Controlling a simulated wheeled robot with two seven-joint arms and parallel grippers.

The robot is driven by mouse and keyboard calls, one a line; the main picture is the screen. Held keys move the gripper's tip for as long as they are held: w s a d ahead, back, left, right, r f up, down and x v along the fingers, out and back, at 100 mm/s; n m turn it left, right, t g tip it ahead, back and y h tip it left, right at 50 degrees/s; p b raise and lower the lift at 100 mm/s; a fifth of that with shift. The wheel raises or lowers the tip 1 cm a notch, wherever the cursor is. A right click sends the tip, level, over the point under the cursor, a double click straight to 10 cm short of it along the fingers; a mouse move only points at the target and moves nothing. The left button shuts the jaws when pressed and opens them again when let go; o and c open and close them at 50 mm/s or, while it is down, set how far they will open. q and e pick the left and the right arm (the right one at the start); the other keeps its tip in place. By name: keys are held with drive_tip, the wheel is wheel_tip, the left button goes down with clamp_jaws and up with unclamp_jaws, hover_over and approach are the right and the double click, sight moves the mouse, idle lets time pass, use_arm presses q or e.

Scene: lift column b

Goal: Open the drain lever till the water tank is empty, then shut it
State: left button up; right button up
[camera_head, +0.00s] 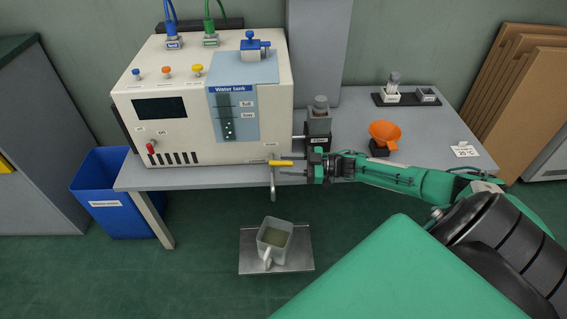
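The drain lever (281,163) is a yellow bar pointing right from the tap (273,185) at the lower right corner of the white machine (205,130). The tap's spout points down. The blue water tank panel (245,130) has a dark level gauge (227,117); I cannot read the level surely. A grey jug (275,240) holding murky liquid stands below the spout. My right gripper (293,168) reaches in from the right, with its fingers at the lever's free end. Whether they are apart or closed on it is unclear. My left gripper is not in view.
A blue bin (115,195) stands left of the grey table. The jug rests on a metal plate (250,262) low in front. On the table (440,125) are an orange funnel (384,134), a dark-based grey device (318,117) close behind my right gripper, and a small tray (406,101).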

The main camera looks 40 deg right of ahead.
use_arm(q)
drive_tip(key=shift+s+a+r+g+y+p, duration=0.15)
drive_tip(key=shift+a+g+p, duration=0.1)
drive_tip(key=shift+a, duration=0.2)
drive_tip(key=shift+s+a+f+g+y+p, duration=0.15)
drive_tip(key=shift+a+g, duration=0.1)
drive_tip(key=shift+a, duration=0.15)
use_arm(e)
drive_tip(key=v, duration=1.1)
drive_tip(key=shift+s+d, duration=0.3)
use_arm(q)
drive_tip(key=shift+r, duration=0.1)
